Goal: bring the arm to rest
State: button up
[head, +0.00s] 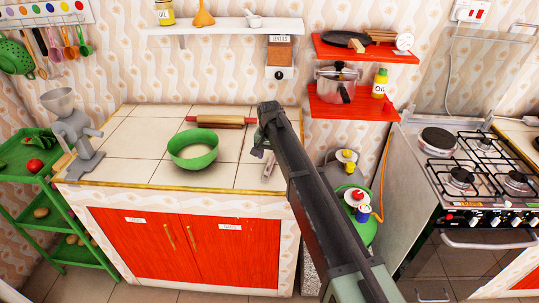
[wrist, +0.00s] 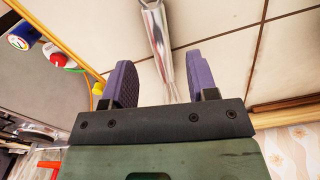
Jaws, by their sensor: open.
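My gripper (wrist: 160,62) is open in the wrist view, its two purple fingers apart. A shiny metal object (wrist: 155,35) shows beyond and between the fingers, over the tiled counter; I cannot tell whether it touches them. In the head view my gripper (head: 262,150) is low over the right part of the tiled counter (head: 130,135). My dark arm hides part of it and of the counter's right edge. The fingers are too small there to make out.
A green bowl (head: 193,148) stands left of my gripper, with a rolling pin (head: 220,120) behind it. A grinder (head: 72,130) stands at the counter's left end. Red shelves (head: 365,52) with a pan and pot hang at the back right. A stove (head: 470,180) stands right.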

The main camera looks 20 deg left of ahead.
notch_tip(320, 180, up, 7)
jog(key=p, duration=0.5)
jog(key=shift+f, duration=0.1)
jog(key=s+d, duration=0.9)
jog(key=d, duration=0.5)
jog(key=s+d, duration=0.9)
jog(key=d, duration=0.6)
jog(key=s+d, duration=0.9)
jog(key=d, duration=0.5)
jog(key=shift+s+d+m, duration=0.15)
jog(key=shift+m, duration=0.15)
